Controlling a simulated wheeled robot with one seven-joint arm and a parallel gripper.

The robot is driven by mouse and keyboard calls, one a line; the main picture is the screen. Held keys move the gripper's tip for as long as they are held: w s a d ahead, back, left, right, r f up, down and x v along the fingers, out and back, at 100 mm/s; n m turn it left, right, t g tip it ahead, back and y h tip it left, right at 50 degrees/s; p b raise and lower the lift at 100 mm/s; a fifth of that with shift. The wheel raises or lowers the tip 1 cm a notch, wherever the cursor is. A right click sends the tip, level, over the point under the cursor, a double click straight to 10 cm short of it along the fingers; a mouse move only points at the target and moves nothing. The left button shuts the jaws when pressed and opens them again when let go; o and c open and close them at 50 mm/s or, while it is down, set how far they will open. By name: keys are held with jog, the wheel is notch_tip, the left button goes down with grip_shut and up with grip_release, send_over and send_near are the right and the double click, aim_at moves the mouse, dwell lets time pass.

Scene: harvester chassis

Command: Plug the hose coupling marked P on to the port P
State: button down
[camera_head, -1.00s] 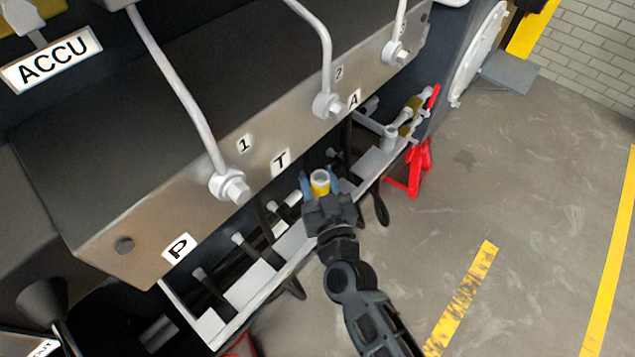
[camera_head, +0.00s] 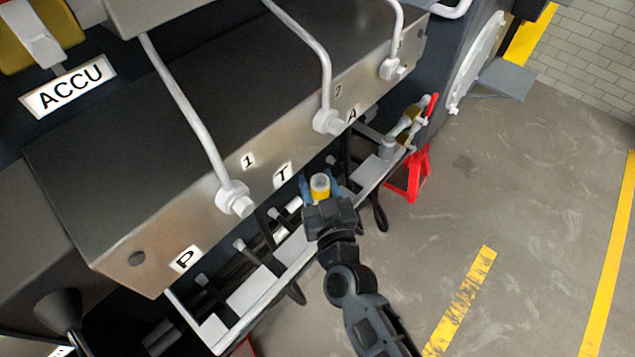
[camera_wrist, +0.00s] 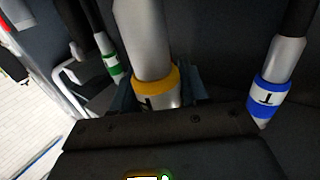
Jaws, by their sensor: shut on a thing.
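My gripper (camera_head: 320,180) is shut on a hose coupling (camera_head: 320,190) with a yellow band. In the wrist view this yellow-banded coupling (camera_wrist: 157,86) sits between the fingers; a dark letter on it is only partly visible and I cannot read it. The plate marked P (camera_head: 185,259) is on the lower left of the metal block's front face. Port P itself is hidden in the head view. My gripper is to the right of the P plate, below and right of the T plate (camera_head: 283,174), apart from the block.
In the wrist view a blue-banded coupling marked T (camera_wrist: 270,98) hangs at the right and a green-banded one (camera_wrist: 113,64) at the left. A grey rack (camera_head: 235,331) with hoses runs below the block (camera_head: 150,262). A red stand (camera_head: 412,175) is at the right. Floor beyond is clear.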

aim_at(321, 196)
jog(key=s+d+r, duration=0.2)
jog(key=s+d, duration=0.1)
jog(key=d, duration=0.2)
jog(key=shift+s, duration=0.4)
jog(key=shift+r, duration=0.1)
jog(key=s+a, duration=0.1)
jog(key=s, duration=0.1)
jog(key=s+a+p, duration=0.1)
jog(key=shift+s+a, duration=0.35)
jog(key=shift+a, duration=0.05)
jog(key=s+a, duration=1.2)
jog(key=s, duration=0.4)
jog(key=shift+a+p, duration=0.3)
jog(key=shift+a, duration=0.05)
dwell(0.4)
notch_tip(321, 196, down, 2)
jog(key=shift+f+b, duration=0.2)
jog(key=shift+b, duration=0.7)
